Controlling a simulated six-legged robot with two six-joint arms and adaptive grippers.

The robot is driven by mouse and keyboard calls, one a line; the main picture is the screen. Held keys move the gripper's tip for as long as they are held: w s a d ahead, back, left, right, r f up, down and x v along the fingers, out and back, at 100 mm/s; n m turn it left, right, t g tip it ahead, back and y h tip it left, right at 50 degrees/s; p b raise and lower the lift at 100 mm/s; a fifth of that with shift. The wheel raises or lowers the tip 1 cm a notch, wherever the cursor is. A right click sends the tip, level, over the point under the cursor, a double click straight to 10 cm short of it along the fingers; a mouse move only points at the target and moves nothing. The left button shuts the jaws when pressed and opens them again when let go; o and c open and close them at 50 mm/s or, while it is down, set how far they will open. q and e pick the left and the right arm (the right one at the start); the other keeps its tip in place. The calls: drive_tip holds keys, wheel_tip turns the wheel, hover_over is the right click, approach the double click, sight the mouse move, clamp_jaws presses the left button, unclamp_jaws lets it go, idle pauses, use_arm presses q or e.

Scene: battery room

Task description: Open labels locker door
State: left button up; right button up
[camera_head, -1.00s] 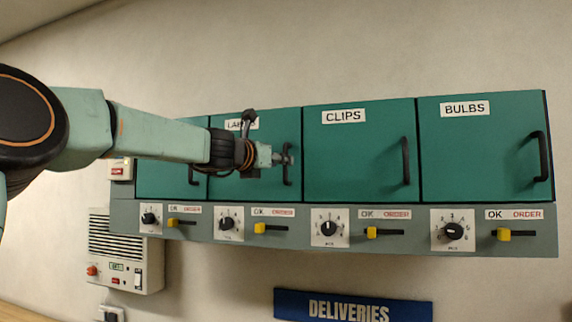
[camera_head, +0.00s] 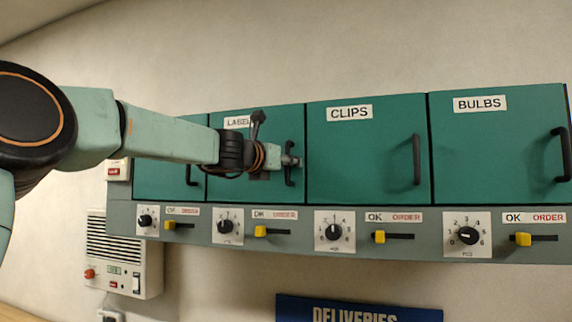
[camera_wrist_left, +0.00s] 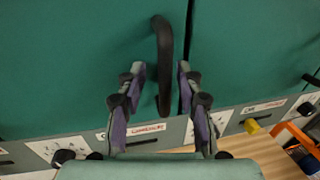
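The labels locker door (camera_head: 222,185) is shut, a green panel with a white label partly hidden by my left arm. Its black vertical handle (camera_head: 289,178) is near the door's right edge. My left gripper (camera_head: 291,161) is at this handle. In the left wrist view the handle (camera_wrist_left: 164,50) stands upright between the two fingers of my left gripper (camera_wrist_left: 161,72), with gaps on both sides, so the gripper is open around it. The door (camera_wrist_left: 80,60) fills the left of that view. My right gripper is not in view.
The clips door (camera_head: 366,160) and bulbs door (camera_head: 495,155) are shut to the right. Below the doors runs a grey panel with dials and yellow sliders (camera_head: 379,237). A blue deliveries sign (camera_head: 358,305) and a white speaker box (camera_head: 124,255) are lower on the wall.

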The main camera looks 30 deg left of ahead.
use_arm(q)
drive_tip(key=shift+d+r, duration=0.25)
drive_tip(key=shift+d, duration=0.35)
drive_tip(key=shift+c, duration=1.2)
drive_tip(key=shift+a+f, duration=0.25)
drive_tip(key=shift+a, duration=0.35)
drive_tip(key=c, duration=0.4)
drive_tip(key=shift+d+r, duration=0.15)
drive_tip(key=shift+d, duration=0.2)
clamp_jaws()
drive_tip(key=shift+a, duration=0.1)
